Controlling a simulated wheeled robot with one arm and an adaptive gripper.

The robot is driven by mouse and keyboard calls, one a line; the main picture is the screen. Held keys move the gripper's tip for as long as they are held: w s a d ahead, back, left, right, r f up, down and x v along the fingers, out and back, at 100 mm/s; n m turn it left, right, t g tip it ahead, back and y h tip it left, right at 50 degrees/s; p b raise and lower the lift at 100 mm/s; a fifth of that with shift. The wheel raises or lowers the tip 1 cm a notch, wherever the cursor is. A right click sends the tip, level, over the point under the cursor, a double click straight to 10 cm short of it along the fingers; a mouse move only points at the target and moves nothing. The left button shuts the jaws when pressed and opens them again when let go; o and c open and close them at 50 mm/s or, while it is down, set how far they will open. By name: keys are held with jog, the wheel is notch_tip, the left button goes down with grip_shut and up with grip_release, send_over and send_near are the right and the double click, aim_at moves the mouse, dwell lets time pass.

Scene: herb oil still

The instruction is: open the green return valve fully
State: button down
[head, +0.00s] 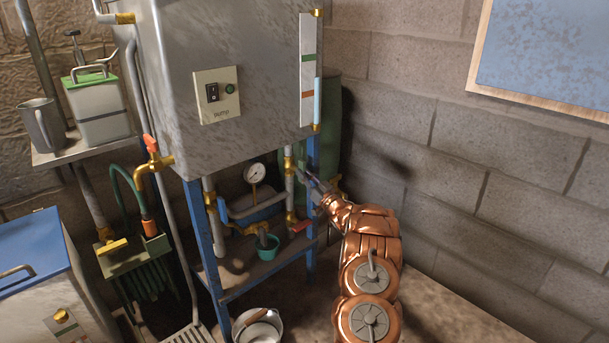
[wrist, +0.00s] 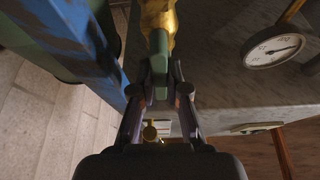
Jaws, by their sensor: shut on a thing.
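The green return valve shows in the wrist view as a green lever handle (wrist: 160,48) extending from a brass valve body (wrist: 158,15) at the top of the picture. My gripper (wrist: 160,78) is shut on the green handle, with one finger on each side of it. In the head view my gripper (head: 310,182) reaches in from the right below the tank, close to a brass fitting (head: 289,163) on a vertical pipe. The green handle cannot be made out there. How far the valve is turned cannot be told.
A blue frame post (wrist: 65,60) stands close to my gripper. A round gauge (head: 254,173) and a red-handled valve (head: 298,226) are nearby. The grey tank (head: 230,110) is above. A metal pail (head: 260,326) is on the floor. Block wall (head: 480,180) bounds the right.

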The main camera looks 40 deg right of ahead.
jog(key=shift+n+y, duration=0.4)
jog(key=shift+n, duration=0.2)
jog(key=c, duration=1.2)
grip_release()
jog(key=shift+s, duration=0.1)
jog(key=v, duration=1.1)
jog(key=shift+s+f, duration=0.25)
jog(key=shift+s, duration=0.1)
